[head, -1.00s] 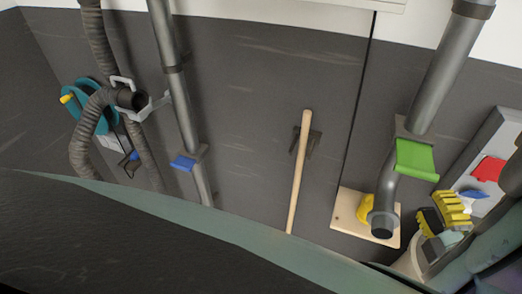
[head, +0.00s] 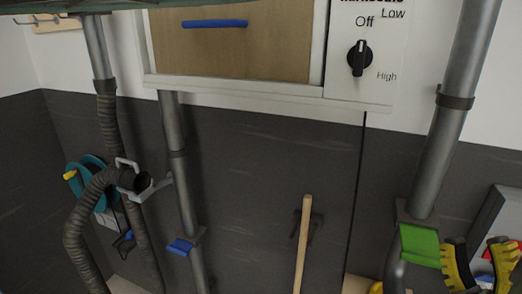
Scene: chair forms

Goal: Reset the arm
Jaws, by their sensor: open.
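My gripper (head: 481,250) is at the lower right edge of the head view. Its two yellow and black fingers stand apart, with a gap between them and nothing visible held. The rest of my arm is below the frame. The left finger is close beside a green flap (head: 419,245) on the right grey pipe in the picture. I cannot tell how far in front of the flap it is.
A cabinet with a blue-handled wooden panel (head: 233,52) and a black knob (head: 359,58) is at the top. Grey pipes (head: 445,125) and a hose (head: 77,235) run down the dark wall (head: 260,180). A wooden handle (head: 302,245) leans there.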

